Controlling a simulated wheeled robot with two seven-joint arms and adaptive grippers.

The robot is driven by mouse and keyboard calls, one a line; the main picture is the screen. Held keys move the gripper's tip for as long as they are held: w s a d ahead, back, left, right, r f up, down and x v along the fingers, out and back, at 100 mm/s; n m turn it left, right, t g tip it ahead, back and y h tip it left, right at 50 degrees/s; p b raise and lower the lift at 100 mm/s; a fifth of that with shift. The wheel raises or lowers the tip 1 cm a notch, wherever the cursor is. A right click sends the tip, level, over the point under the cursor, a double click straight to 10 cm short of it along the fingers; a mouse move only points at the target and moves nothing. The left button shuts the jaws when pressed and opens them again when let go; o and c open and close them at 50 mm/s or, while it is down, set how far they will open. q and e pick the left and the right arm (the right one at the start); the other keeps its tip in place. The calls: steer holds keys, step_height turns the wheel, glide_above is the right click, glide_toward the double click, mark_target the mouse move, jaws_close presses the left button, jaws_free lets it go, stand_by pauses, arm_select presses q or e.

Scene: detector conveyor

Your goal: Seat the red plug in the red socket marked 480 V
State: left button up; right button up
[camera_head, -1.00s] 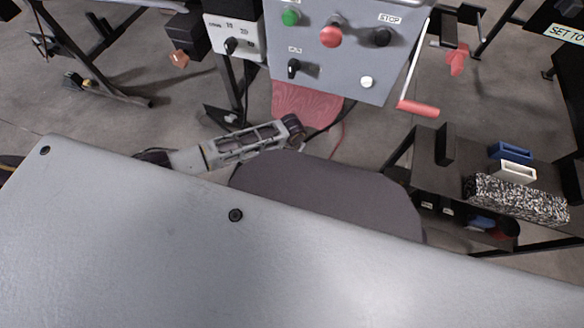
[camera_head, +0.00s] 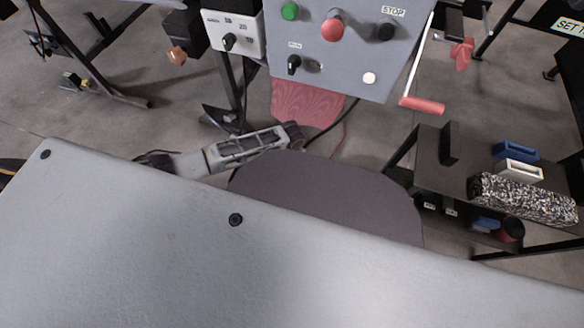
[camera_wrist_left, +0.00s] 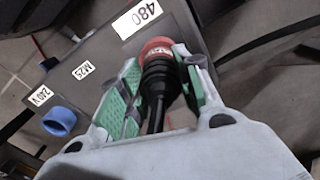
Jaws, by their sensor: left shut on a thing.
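In the left wrist view my left gripper (camera_wrist_left: 160,82), with green-lined fingers, is shut on the black body of the red plug (camera_wrist_left: 157,76). A dark cable trails back from it between the fingers. Its red front end points at the dark socket box, beside the white 480 label (camera_wrist_left: 137,18). The red socket cannot be told apart from the plug's red end, so I cannot tell how far in it is. In the head view part of my left arm (camera_head: 245,148) shows, but its gripper fingers cannot be made out. My right gripper is not in view.
A blue socket (camera_wrist_left: 60,121) sits on the same box, near the 240V label (camera_wrist_left: 41,95) and the M25 label (camera_wrist_left: 84,72). A grey control panel (camera_head: 345,65) stands ahead. A dark shelf (camera_head: 430,165) with blue and white items stands at right.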

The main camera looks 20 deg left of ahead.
arm_select(q)
steer(key=shift+f, duration=0.2)
stand_by(0.3)
steer(key=o, duration=1.1)
steer(key=shift+r, duration=0.15)
steer(key=shift+r+p, duration=0.45)
steer(key=shift+r, duration=0.35)
step_height(320, 180, up, 9)
steer(key=p, duration=0.4)
steer(key=shift+f, duration=0.15)
steer(key=shift+r+p, duration=0.3)
steer(key=shift+r, duration=0.55)
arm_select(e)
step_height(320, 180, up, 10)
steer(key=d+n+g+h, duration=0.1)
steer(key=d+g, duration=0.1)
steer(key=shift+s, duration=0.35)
